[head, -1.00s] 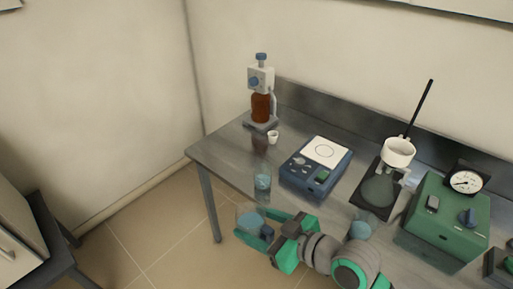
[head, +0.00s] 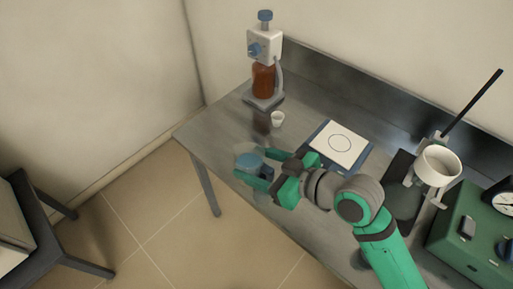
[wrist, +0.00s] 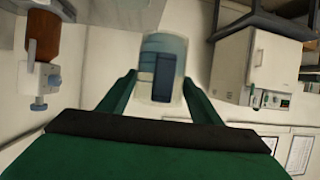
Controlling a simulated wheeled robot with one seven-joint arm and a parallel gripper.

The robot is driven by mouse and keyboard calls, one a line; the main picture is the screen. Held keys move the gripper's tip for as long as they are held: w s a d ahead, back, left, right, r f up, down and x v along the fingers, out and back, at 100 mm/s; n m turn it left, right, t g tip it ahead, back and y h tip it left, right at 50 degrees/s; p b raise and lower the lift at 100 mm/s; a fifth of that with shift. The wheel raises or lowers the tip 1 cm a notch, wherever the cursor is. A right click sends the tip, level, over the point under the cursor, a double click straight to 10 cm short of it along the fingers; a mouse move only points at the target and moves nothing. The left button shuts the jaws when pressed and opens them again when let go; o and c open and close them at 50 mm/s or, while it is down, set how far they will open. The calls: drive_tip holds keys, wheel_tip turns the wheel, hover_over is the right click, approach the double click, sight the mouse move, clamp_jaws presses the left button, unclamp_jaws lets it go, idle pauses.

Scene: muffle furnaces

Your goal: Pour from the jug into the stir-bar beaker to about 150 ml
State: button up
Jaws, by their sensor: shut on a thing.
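My gripper (head: 266,167) is shut on the clear jug (head: 248,163), which holds blue liquid. The jug is over the front left part of the bench, at the left end of my reaching arm. In the wrist view the jug (wrist: 163,52) sits between the two green fingers of my gripper (wrist: 161,82). A dark blue upright shape shows on or through it. I cannot tell its exact tilt. The stir-bar beaker is not clearly seen now; my gripper and the jug cover the area where a small glass vessel stood earlier. No pouring stream shows.
The white-topped stirrer (head: 341,144) lies behind my gripper. A brown dispenser bottle (head: 264,80) and a small white cup (head: 278,119) stand at the back left. A stand with a white bowl (head: 438,166) and a green box (head: 462,231) are at the right.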

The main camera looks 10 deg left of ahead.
sight(260, 173)
drive_tip(key=shift+w, duration=0.15)
drive_tip(key=shift+f, duration=1.9)
drive_tip(key=shift+s+a+r+m+g+y, duration=0.15)
drive_tip(key=shift+r+m+g+y, duration=0.15)
drive_tip(key=shift+m, duration=0.25)
drive_tip(key=shift+s+d+r+m+g+y, duration=0.1)
drive_tip(key=shift+m+g+y, duration=0.1)
drive_tip(key=shift+m+g, duration=0.3)
drive_tip(key=shift+a+m+y, duration=0.15)
drive_tip(key=shift+m+y, duration=0.15)
drive_tip(key=shift+m, duration=0.35)
drive_tip(key=shift+s, duration=0.15)
drive_tip(key=shift+m+g+y, duration=0.3)
drive_tip(key=shift+m+g, duration=0.2)
drive_tip(key=shift+m, duration=0.2)
